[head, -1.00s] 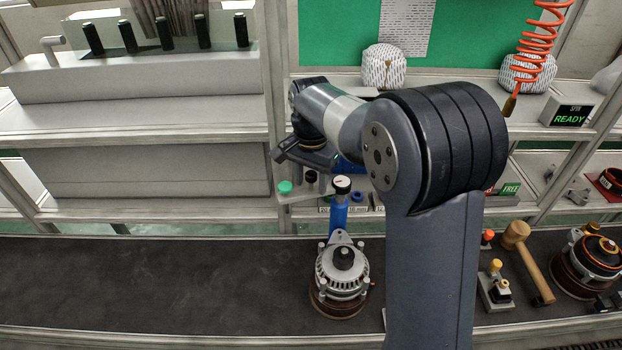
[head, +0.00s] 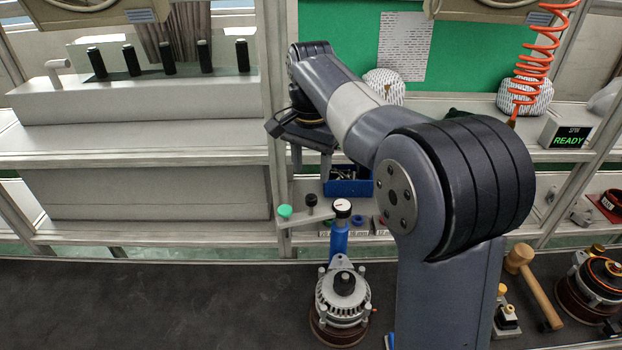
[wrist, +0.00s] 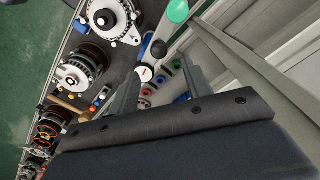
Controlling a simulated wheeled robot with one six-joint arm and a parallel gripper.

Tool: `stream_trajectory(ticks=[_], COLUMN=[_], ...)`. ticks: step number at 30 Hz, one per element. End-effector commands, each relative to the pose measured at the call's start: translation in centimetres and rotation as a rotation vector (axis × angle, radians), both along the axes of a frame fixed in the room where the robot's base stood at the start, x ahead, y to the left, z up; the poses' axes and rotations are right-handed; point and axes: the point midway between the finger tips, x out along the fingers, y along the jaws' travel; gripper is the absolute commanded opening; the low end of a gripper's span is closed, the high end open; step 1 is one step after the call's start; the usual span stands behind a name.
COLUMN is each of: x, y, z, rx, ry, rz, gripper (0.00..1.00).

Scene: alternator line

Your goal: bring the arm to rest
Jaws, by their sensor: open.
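My gripper (head: 311,158) hangs in front of the shelf frame in the head view, its two fingers pointing down. In the wrist view the two fingers of my gripper (wrist: 155,84) stand apart with nothing held between them. The arm reaches up and away from the right foreground, then to the left. Below the gripper, an alternator (head: 342,298) stands on the dark bench, and a blue tool with a round gauge (head: 341,222) stands behind it. The alternator also shows in the wrist view (wrist: 110,18). The gripper touches none of these.
A blue bin (head: 348,186) and a rack with a green knob (head: 285,211) are close below the gripper. A mallet (head: 533,285) and another alternator (head: 594,290) are at right. An orange coiled hose (head: 535,60) hangs at upper right. The bench (head: 150,305) is clear at left.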

Motion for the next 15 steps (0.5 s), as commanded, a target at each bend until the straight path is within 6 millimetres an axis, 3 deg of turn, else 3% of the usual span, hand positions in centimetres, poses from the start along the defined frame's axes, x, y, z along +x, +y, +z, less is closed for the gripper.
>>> stream_trajectory(ticks=[10,15], x=[0.00,0.00], y=[0.00,0.00], z=[0.24,-0.63], rx=[0.000,0.000], ry=[0.000,0.001], rz=[0.000,0.000], gripper=[0.47,0.47])
